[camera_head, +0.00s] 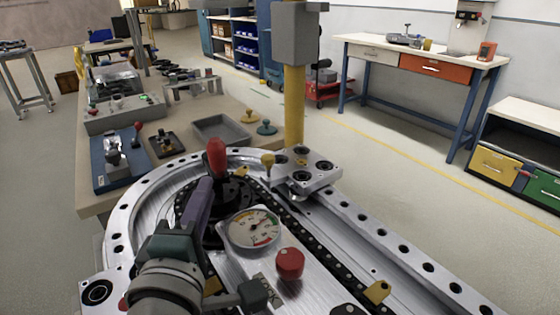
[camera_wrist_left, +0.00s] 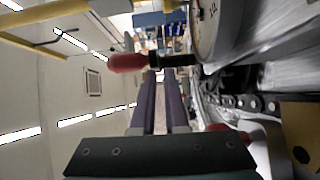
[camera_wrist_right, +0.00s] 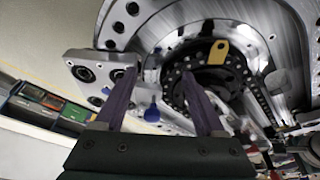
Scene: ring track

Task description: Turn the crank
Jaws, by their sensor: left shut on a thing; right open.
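In the left wrist view the red handle (camera_wrist_left: 128,62) lies sideways, and the fingers (camera_wrist_left: 163,74) are shut on the shaft. My right gripper (camera_wrist_right: 160,74) is open and empty in the right wrist view, facing the track. The left fingers hide part of the hub.
A round gauge (camera_head: 253,229) and a red knob (camera_head: 289,263) sit right of the crank. A carriage plate (camera_head: 303,172) rides on the track near a yellow post (camera_head: 294,105). A bench (camera_head: 90,200) with a grey tray (camera_head: 221,129) stands behind. Floor at right is clear.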

